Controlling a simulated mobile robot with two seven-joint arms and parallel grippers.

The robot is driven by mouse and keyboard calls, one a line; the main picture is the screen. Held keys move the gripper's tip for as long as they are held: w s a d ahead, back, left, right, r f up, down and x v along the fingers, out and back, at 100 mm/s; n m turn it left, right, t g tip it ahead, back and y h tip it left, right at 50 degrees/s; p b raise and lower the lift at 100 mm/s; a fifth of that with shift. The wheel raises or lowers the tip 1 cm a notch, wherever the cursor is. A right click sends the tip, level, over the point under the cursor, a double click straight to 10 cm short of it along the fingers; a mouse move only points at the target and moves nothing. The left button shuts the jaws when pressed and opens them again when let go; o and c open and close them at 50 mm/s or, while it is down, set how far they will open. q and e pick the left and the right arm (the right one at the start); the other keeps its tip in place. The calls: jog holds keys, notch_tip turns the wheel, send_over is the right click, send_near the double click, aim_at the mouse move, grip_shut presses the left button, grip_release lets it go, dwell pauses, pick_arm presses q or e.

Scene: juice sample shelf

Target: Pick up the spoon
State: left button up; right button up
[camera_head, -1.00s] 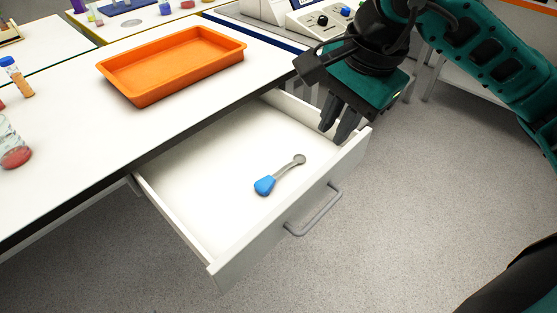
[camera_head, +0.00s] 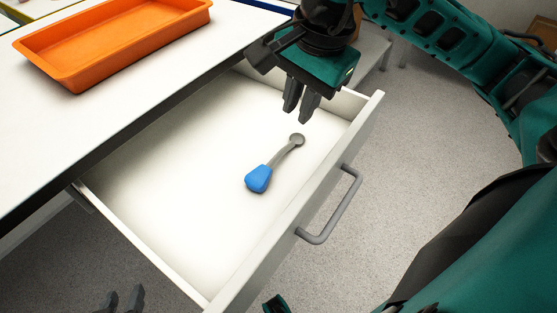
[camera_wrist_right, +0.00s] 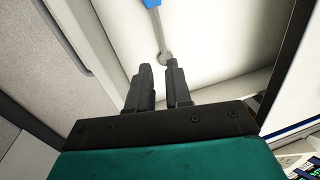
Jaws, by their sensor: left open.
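The spoon lies flat in the open white drawer (camera_head: 140,187). Its blue handle end (camera_head: 258,179) points toward the front left and its grey round end (camera_head: 297,139) toward the back right. In the right wrist view the spoon's grey end (camera_wrist_right: 165,58) shows just beyond the fingertips, with some blue at the top edge. My right gripper (camera_head: 301,112) is above the drawer, behind the spoon's grey end. Its fingers are apart with nothing between them.
The drawer's front panel has a grey bar handle (camera_head: 332,215), and its side walls rise around the spoon. An orange tray (camera_head: 75,77) stands on the white table (camera_head: 50,130) at the upper left. The drawer floor around the spoon is clear.

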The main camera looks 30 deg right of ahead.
aim_at(286, 148)
jog(key=f, duration=0.3)
jog(key=w+f+b, duration=0.1)
jog(key=f, duration=0.3)
jog(key=w+f+b, duration=0.1)
jog(key=f, duration=0.2)
jog(key=shift+w+a+f, duration=0.15)
jog(key=shift+a+f, duration=0.15)
jog(key=shift+f, duration=0.1)
jog(key=shift+c, duration=0.2)
grip_shut()
